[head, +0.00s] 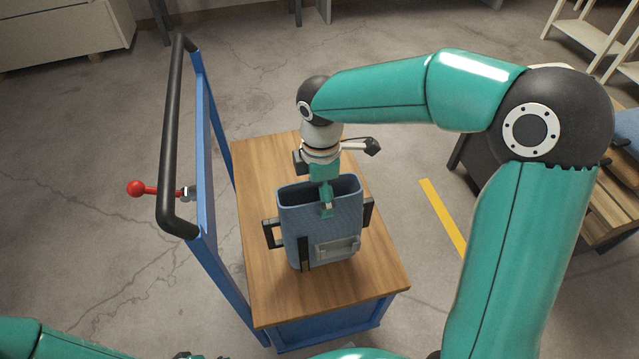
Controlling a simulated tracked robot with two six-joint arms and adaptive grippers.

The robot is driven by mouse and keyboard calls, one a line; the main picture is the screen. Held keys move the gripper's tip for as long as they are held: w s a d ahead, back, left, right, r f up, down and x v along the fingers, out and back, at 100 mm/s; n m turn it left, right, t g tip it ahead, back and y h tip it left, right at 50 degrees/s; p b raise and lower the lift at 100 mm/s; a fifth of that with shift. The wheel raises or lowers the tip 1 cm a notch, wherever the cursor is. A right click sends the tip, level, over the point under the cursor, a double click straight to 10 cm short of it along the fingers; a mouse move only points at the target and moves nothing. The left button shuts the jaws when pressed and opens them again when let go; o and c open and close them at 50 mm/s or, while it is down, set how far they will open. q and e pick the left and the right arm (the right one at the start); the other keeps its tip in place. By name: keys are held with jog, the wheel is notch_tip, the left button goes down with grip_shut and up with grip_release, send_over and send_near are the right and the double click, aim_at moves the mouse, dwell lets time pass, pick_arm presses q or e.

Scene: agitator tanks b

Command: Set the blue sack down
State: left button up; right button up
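The blue sack (297,232) stands upright, its open mouth up, over the wooden top of a blue cart. It has dark side handles and a pale patch on its front. I cannot tell whether its base touches the wood. My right gripper (327,207) reaches down from above at the sack's mouth. Its fingers appear closed on the front rim, seen nearly edge-on; the finger inside the mouth is hidden. My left arm shows only at the bottom left edge, and its gripper is not clearly in the picture.
The cart's wooden top (265,190) has bare room around the sack. A tall blue frame with a black handle (172,130) and a red-knobbed lever (137,188) stands along its left side. A wooden-topped bench (600,205) is at right. A yellow stripe (443,217) marks the floor.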

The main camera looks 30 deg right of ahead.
notch_tip(320, 180, down, 4)
jog(key=shift+r+b, duration=0.1)
jog(key=shift+b, duration=0.2)
jog(key=o, duration=1.6)
jog(key=shift+o, duration=0.2)
notch_tip(320, 180, up, 12)
jog(key=p, duration=0.2)
